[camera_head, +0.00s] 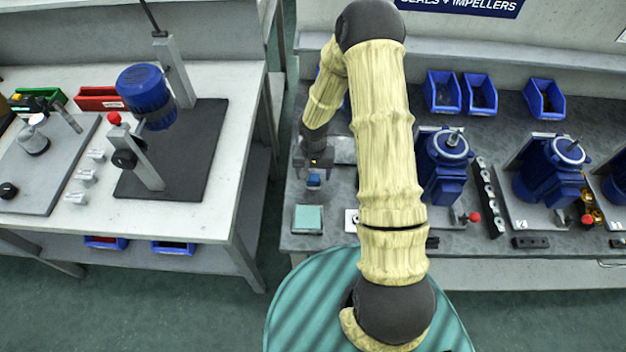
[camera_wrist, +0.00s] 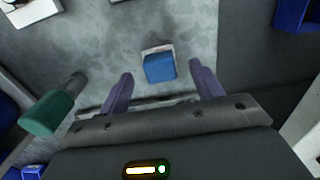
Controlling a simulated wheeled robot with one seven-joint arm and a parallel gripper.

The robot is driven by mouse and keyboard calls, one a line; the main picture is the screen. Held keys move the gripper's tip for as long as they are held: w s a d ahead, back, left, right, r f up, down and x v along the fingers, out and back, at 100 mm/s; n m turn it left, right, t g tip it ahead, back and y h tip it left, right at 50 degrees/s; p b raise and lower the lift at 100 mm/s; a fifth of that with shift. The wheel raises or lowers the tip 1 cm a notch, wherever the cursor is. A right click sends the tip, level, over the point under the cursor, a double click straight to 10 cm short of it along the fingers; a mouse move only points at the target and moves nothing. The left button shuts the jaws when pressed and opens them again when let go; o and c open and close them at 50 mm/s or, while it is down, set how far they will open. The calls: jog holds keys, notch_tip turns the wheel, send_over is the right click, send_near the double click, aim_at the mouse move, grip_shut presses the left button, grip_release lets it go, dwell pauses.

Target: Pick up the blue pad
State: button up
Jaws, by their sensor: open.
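The blue pad (camera_wrist: 160,67) is a small blue block with a pale far edge. It lies on the grey bench top in the wrist view, beyond and between my two fingers as seen there. In the head view it shows as a small blue patch (camera_head: 314,180) just below my gripper (camera_head: 314,168). In the wrist view my gripper (camera_wrist: 160,74) is open, with a finger on each side of the pad's line and nothing held. I cannot tell how high the fingertips are above the bench.
A teal square (camera_head: 308,219) lies on the bench nearer me. A green-ended cylinder (camera_wrist: 47,113) is left of my fingers in the wrist view. Blue pumps (camera_head: 447,160) stand to the right and blue bins (camera_head: 443,92) behind. The bench around the pad looks clear.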

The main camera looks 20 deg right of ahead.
notch_tip(320, 180, down, 3)
jog(key=shift+r, duration=0.15)
jog(key=shift+c, duration=0.3)
jog(key=c, duration=1)
